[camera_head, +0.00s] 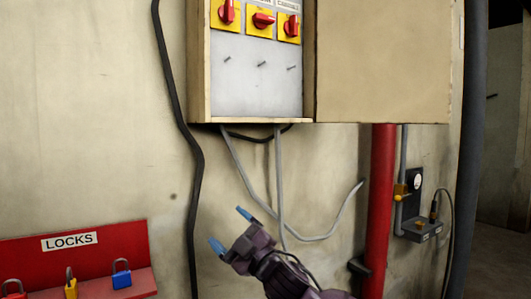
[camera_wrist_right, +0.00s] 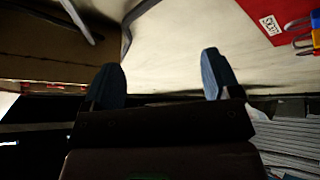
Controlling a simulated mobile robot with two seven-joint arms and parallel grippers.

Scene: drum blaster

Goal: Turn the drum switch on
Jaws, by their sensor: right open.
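Three red rotary switches on yellow plates sit at the top of an open wall cabinet (camera_head: 250,92) in the head view. The left switch (camera_head: 227,13) and the right switch (camera_head: 291,26) have upright handles. The middle switch (camera_head: 263,20) has its handle about level. The labels above are cut off or too small to read, so I cannot tell which one is the drum switch. My right gripper (camera_head: 231,229) is open and empty, below the cabinet and well apart from the switches. Its blue fingers also show apart in the right wrist view (camera_wrist_right: 162,76). My left gripper is out of view.
The cabinet door (camera_head: 382,62) stands open to the right. Grey cables (camera_head: 280,190) hang below the cabinet, and a black cable (camera_head: 197,170) runs down its left. A red pipe (camera_head: 379,200) stands at right. A red LOCKS board (camera_head: 110,240) with padlocks is at lower left.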

